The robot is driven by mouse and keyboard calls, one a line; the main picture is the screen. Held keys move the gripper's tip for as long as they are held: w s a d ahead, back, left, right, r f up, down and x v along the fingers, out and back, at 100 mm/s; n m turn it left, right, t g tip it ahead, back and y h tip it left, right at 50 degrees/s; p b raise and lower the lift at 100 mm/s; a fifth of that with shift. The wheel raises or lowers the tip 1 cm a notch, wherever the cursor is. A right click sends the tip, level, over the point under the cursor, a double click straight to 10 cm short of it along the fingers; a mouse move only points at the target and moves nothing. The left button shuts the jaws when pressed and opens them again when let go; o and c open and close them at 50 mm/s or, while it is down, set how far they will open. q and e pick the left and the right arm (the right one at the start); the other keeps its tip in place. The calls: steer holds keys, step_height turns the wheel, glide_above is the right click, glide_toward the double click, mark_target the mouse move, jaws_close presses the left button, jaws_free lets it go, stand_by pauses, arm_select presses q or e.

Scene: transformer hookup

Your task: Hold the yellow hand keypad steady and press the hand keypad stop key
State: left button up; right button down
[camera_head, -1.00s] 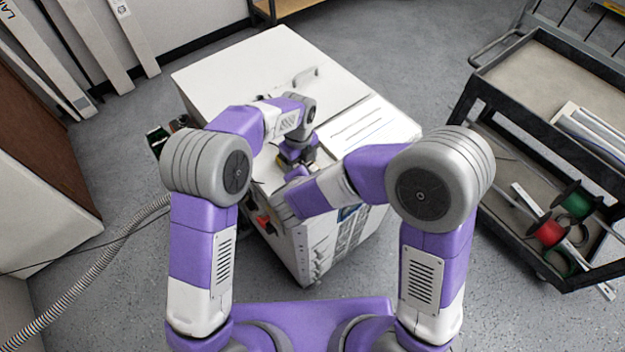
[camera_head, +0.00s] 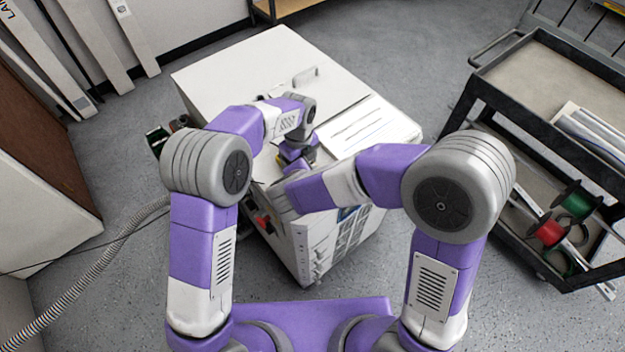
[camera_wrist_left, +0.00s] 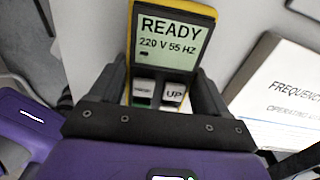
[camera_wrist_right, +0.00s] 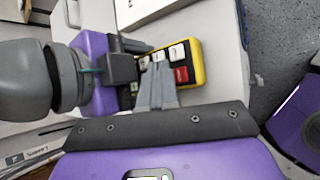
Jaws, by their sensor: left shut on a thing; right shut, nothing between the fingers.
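The yellow hand keypad (camera_wrist_left: 208,52) has a dark face and a lit screen (camera_wrist_left: 168,42) reading "READY 220 V 55 HZ" in the left wrist view. My left gripper (camera_wrist_left: 162,92) is shut on the keypad, one finger on each side, with an "UP" key between them. In the right wrist view, the keypad (camera_wrist_right: 200,62) shows white keys and a red key (camera_wrist_right: 181,74); its label is too small to read. My right gripper (camera_wrist_right: 160,68) is shut and empty, its fingertips over the keypad just left of the red key. I cannot tell whether they touch it.
The keypad is above a white cabinet (camera_head: 245,65) bearing a printed sheet (camera_head: 368,133). A black cart (camera_head: 500,85) with wire spools (camera_head: 548,232) stands at the right. A ribbed hose (camera_head: 110,250) runs along the floor at the left.

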arm_select(q)
steer(key=shift+f, duration=0.1)
arm_select(e)
steer(key=shift+r, duration=1.95)
arm_select(q)
steer(key=o, duration=1.3)
steer(key=shift+o, duration=0.2)
